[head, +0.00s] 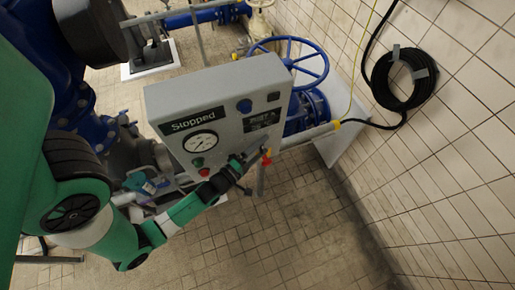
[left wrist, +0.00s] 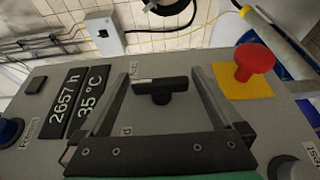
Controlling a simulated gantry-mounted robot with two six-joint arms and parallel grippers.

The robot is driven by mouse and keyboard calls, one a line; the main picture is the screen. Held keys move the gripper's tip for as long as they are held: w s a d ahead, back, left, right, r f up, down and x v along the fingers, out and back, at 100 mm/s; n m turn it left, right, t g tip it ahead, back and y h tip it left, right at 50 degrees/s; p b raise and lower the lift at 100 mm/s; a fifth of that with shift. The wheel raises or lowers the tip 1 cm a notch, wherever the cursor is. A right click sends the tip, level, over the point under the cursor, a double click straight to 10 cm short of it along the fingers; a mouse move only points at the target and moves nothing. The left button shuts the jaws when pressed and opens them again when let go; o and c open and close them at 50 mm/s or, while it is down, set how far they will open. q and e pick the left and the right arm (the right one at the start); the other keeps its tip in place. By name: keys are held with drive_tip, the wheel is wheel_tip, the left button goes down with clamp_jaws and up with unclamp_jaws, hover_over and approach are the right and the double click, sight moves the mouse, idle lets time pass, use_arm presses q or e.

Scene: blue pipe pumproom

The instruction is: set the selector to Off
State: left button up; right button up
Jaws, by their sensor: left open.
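The selector (left wrist: 161,91) is a black knob with a bar handle on the grey control box (head: 230,98). In the left wrist view its bar lies crosswise between the two fingers, with slight gaps at both sides. My left gripper (head: 253,158) is open at the lower right part of the box face; it also shows in the left wrist view (left wrist: 163,76). In the head view the gripper hides the selector. The selector's position labels are mostly hidden, so its setting cannot be read. My right gripper is not in view.
A red mushroom button (left wrist: 255,61) on a yellow plate sits close right of the right finger. A blue handwheel (head: 309,62) stands behind.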

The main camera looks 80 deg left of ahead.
use_arm(q)
drive_tip(key=b+v, duration=0.1)
drive_tip(key=v, duration=1)
drive_tip(key=shift+s, duration=0.3)
drive_tip(key=shift+d, duration=0.1)
